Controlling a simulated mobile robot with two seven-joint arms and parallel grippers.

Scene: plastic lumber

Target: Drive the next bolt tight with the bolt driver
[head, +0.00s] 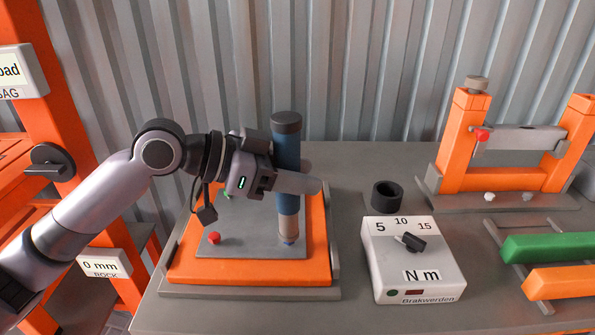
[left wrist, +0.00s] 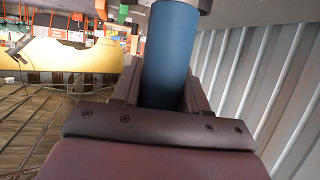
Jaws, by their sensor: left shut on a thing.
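The bolt driver (head: 288,150) is a blue upright cylinder with a dark cap and a paler lower part. My left gripper (head: 296,180) is shut around its middle; the left wrist view also shows the blue driver (left wrist: 171,55) between the fingers. The driver's lower end stands at the front right corner of the grey plate (head: 252,247), over a bluish bolt head (head: 289,240). I cannot tell whether it is fully seated on it. A red bolt (head: 214,238) sits at the plate's front left. My right gripper is not in view.
The plate lies on an orange block (head: 230,272) in a grey tray. To the right are a black ring holder (head: 387,195) and a white torque box (head: 415,268) with a black knob marked 5, 10, 15 N m. An orange frame (head: 462,140) and green and orange bars stand further right.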

